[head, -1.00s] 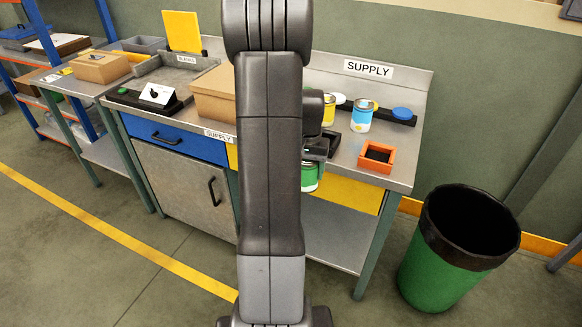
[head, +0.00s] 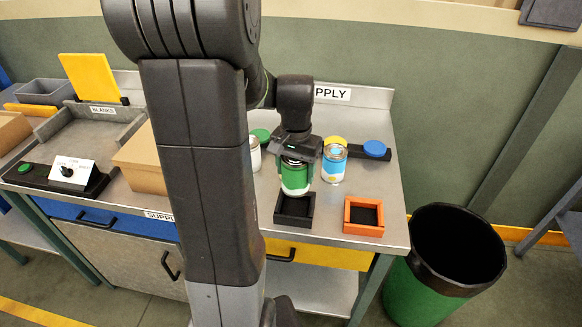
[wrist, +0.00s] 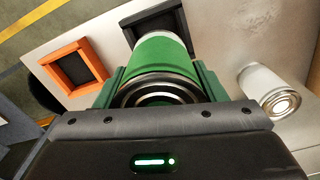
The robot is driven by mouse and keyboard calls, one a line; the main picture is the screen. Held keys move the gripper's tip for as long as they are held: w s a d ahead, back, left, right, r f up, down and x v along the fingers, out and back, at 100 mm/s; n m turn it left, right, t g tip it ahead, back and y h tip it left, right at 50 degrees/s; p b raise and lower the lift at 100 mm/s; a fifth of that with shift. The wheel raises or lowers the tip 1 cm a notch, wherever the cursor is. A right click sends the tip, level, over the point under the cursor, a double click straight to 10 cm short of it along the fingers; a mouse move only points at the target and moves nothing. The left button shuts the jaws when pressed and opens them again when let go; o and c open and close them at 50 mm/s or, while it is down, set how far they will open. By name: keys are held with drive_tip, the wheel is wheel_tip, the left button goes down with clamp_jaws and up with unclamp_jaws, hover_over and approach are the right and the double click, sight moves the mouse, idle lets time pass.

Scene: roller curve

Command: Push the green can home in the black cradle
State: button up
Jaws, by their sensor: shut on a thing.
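The green can (head: 295,178), with a white band near its base, is upright in my gripper (head: 296,160). In the wrist view the green can (wrist: 163,55) sits between the two green fingers of my gripper (wrist: 162,80), which is shut on it. The black cradle (head: 294,220) is a square open frame on the bench. The can's lower end overlaps the cradle's rear part in the head view. The wrist view shows part of the cradle (wrist: 140,17) beyond the can. Whether the can's base is inside the cradle or above it I cannot tell.
An orange cradle (head: 363,228) stands empty to the right. A blue-and-white can (head: 334,164) is close at the gripper's right. A white can (head: 255,157) stands to the left, partly behind my arm. A bin (head: 440,262) stands beyond the bench's right end.

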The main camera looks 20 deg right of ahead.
drive_tip(key=shift+s+f+b, duration=0.15)
drive_tip(key=shift+f+b, duration=0.35)
drive_tip(key=shift+f, duration=0.1)
drive_tip(key=shift+f+b, duration=2.7)
drive_tip(key=shift+f, duration=0.9)
drive_tip(key=shift+f+b, duration=0.45)
drive_tip(key=shift+f, duration=0.3)
drive_tip(key=o, duration=1.4)
drive_tip(key=shift+c, duration=0.2)
drive_tip(key=shift+r, duration=0.15)
drive_tip(key=shift+r+p, duration=3.65)
drive_tip(key=shift+r, duration=0.75)
drive_tip(key=shift+a, duration=0.1)
